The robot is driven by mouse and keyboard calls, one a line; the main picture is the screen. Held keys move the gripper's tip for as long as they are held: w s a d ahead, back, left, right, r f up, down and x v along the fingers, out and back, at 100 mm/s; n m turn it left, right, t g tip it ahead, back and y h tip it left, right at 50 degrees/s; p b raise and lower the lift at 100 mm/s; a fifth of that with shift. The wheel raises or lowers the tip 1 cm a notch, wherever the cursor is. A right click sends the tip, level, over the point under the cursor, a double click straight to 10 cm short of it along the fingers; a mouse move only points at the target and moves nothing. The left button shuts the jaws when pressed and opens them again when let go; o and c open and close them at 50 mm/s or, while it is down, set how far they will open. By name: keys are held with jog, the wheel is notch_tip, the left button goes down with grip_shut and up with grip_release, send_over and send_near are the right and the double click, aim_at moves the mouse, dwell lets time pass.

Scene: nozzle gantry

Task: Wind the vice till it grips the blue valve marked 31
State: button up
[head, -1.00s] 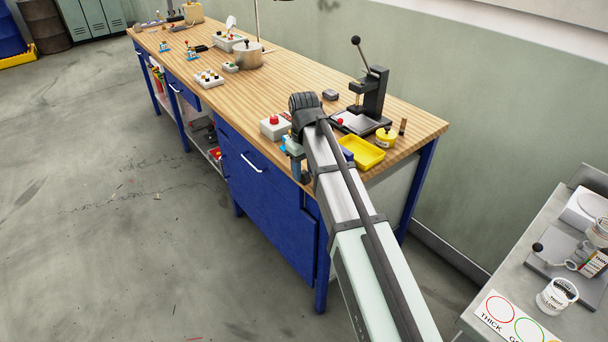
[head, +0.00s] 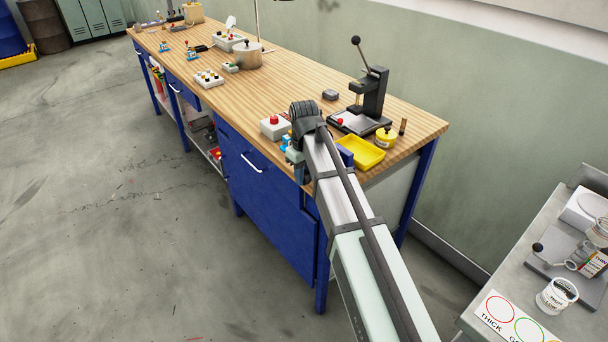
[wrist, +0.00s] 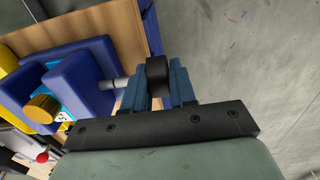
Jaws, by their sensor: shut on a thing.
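The blue vice (wrist: 91,72) is at the bench edge in the wrist view, with a grey screw rod running from it towards my gripper. The light-blue valve with a brass knob (wrist: 42,107) is at the vice's jaws. Only part of its white number label shows, and I cannot tell whether both jaws touch it. My gripper (wrist: 158,92) is shut on the black handle (wrist: 157,70) at the end of the rod. In the head view my arm hides the gripper's grip and most of the vice.
A yellow tray (head: 361,153), a box with a red button (head: 274,127), a yellow-capped pot (head: 385,137) and a black lever press (head: 372,95) stand near the vice on the wooden bench. Open floor lies in front of the bench.

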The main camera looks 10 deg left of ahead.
grip_shut()
jog(key=shift+s, duration=0.1)
jog(key=shift+s+d+t+y, duration=0.25)
jog(key=shift+t+y, duration=0.65)
jog(key=t+y, duration=0.4)
jog(key=shift+s+d+f, duration=0.2)
jog(key=shift+f, duration=0.05)
jog(key=t+y, duration=0.4)
jog(key=shift+f, duration=0.25)
jog(key=shift+w+f+t+y, duration=0.1)
jog(key=shift+f+t+y, duration=0.05)
jog(key=shift+t+y, duration=1.05)
jog(key=shift+t+y, duration=0.3)
